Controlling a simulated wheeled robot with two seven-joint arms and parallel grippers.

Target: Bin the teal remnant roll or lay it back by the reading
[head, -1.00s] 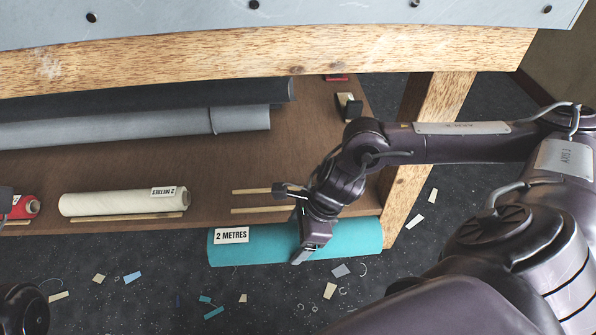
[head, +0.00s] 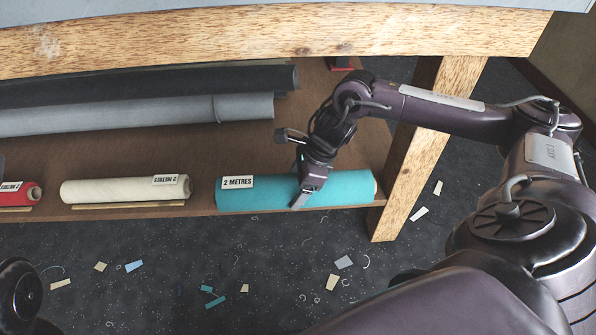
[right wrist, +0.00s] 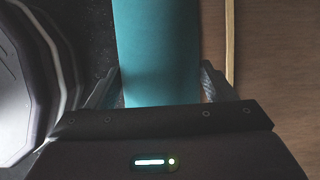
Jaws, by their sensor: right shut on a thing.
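The teal roll (head: 270,192) is at the right end of the wooden shelf, along its front edge. Its white tag (head: 238,182) reads "2 METRES". My right gripper (head: 304,196) is shut on the roll right of its middle. In the right wrist view the teal roll (right wrist: 155,50) runs between the two fingers (right wrist: 158,90), with a pale wooden strip beside it over the shelf. I cannot tell whether the roll rests on the shelf or hangs just above it. My left gripper is not clearly in view.
A cream roll (head: 120,190) with a 2 METRES tag and a red roll (head: 18,194) lie left on the shelf (head: 330,125). Grey and dark long rolls (head: 130,115) lie behind. A wooden leg (head: 412,150) stands at right. Scraps (head: 332,282) litter the dark floor.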

